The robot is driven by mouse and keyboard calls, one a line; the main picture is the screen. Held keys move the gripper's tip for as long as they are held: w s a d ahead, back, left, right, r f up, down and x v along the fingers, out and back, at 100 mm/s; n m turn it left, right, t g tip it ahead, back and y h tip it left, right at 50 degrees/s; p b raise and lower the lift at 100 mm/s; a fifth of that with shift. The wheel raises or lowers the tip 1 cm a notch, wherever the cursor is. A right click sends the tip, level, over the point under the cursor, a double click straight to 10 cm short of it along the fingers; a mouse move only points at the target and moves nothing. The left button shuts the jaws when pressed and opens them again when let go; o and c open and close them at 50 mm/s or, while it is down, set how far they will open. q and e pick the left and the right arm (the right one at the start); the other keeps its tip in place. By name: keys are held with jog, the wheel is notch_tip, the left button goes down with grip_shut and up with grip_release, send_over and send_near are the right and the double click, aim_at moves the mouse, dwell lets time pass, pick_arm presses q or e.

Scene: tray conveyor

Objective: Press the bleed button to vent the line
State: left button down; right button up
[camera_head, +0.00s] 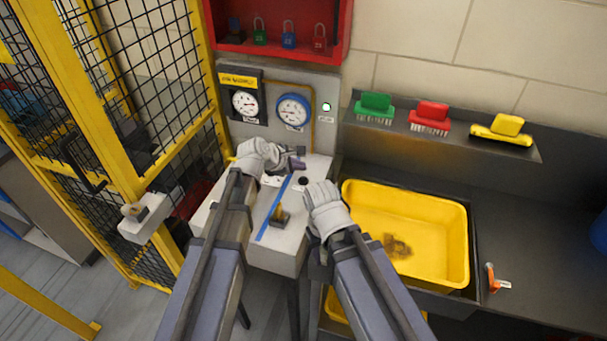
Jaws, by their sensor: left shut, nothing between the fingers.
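The white bench box (283,258) stands below a grey panel with a black-rimmed gauge (245,103) and a blue-rimmed gauge (293,110). A small round black button (304,181) is on the box top, right of a blue stripe (273,208); I cannot read its label. My left gripper (299,152) is shut and empty over the back of the box, just behind the black button. A purplish part (298,165) shows just below its fingers. My right arm's pale wrist is over the box's right edge; its fingers are hidden.
A green lamp (326,106) is on the panel. A yellow tub (455,245) is at right, under a brush shelf (400,127). A yellow mesh guard (165,160) is at left.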

notch_tip(320, 180, up, 4)
jog(key=p, duration=0.3)
dwell(0.7)
